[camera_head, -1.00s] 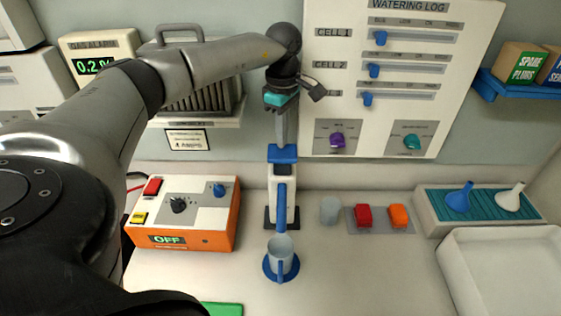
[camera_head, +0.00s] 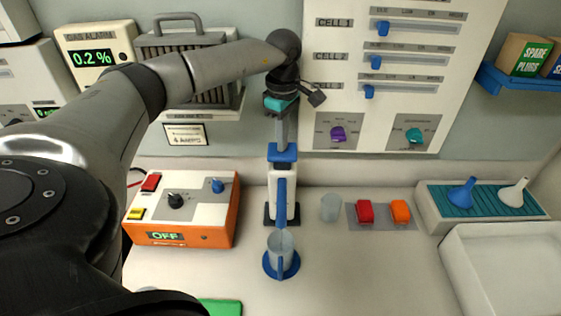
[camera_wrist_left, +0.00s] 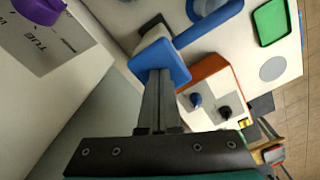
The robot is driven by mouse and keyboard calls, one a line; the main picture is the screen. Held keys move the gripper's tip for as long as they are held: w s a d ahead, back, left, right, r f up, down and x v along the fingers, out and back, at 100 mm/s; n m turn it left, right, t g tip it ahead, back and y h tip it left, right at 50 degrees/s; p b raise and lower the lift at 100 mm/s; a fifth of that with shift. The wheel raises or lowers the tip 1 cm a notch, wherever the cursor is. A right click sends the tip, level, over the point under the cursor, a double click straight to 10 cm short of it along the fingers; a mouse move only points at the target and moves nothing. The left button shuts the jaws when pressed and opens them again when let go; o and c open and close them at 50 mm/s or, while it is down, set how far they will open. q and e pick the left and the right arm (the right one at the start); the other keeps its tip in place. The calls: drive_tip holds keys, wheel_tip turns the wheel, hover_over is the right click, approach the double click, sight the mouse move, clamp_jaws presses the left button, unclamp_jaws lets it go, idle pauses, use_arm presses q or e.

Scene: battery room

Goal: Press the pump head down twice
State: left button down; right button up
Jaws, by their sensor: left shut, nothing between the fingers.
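The pump dispenser has a white body (camera_head: 282,205) and a flat blue pump head (camera_head: 283,153). It stands upright on the counter, with a blue spout arm reaching toward the front. My left gripper (camera_head: 283,142) points straight down over the pump head, its fingers shut with nothing between them. In the left wrist view the fingertips (camera_wrist_left: 158,75) overlap the blue pump head (camera_wrist_left: 166,60); they are at or just touching its top, and I cannot tell how hard they bear on it. A clear cup (camera_head: 281,245) sits on a blue round coaster (camera_head: 268,268) in front of the pump. My right gripper is not in view.
An orange and white control box (camera_head: 182,238) reading OFF stands left of the pump. To the right are a small clear cup (camera_head: 330,207), red and orange buttons (camera_head: 365,211), and a teal rack (camera_head: 432,195) with funnels. A slider panel (camera_head: 350,104) is close behind the gripper.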

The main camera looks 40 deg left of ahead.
use_arm(q)
drive_tip(key=shift+f+b, duration=0.75)
drive_tip(key=shift+f, duration=0.6)
drive_tip(key=shift+r, duration=0.1)
drive_tip(key=shift+r+p, duration=2.3)
drive_tip(key=shift+r, duration=0.5)
drive_tip(key=shift+f, duration=0.25)
